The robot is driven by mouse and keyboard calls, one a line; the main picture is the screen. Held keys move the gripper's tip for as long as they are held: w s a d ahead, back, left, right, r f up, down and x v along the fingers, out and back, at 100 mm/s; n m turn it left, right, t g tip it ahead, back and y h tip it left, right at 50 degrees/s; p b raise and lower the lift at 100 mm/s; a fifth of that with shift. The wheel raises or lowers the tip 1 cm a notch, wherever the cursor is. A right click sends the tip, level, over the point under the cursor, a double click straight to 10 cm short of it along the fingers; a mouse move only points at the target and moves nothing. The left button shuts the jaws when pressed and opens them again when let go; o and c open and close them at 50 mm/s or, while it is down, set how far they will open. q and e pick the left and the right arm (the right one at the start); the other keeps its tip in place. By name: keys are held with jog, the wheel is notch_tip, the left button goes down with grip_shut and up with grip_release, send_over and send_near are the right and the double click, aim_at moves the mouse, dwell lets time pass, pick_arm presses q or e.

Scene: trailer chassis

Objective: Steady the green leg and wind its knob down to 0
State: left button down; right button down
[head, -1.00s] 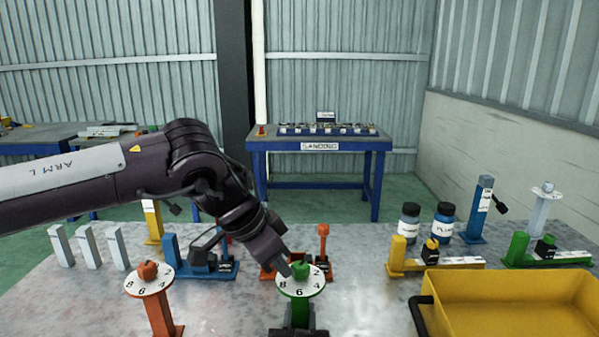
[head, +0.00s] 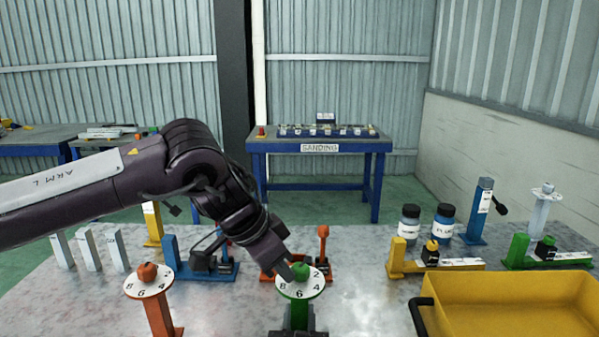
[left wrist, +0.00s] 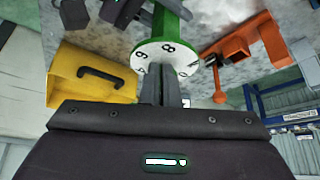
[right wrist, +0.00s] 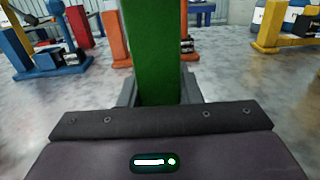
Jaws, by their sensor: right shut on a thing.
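The green leg (head: 299,313) stands upright at the front middle of the table. A white numbered dial (head: 292,290) and a green knob (head: 301,271) are on its top. My left gripper (head: 296,270) reaches down from above to the knob. In the left wrist view the left fingers (left wrist: 162,88) are in front of the dial (left wrist: 167,62), and the knob is hidden behind them, so I cannot tell how far they are closed. My right gripper (right wrist: 159,95) is shut on the green post (right wrist: 150,50), below the dial.
An orange leg (head: 160,312) with its own dial stands to the left. A yellow bin (head: 510,305) is at the front right. Blue, orange, yellow and green fixtures and two bottles (head: 409,224) stand farther back. Bare table lies between the green leg and the bin.

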pick_arm(q)
jog(key=shift+s+a, duration=0.15)
jog(key=shift+r, duration=0.15)
jog(key=shift+a+r, duration=0.1)
jog(key=shift+r, duration=2.75)
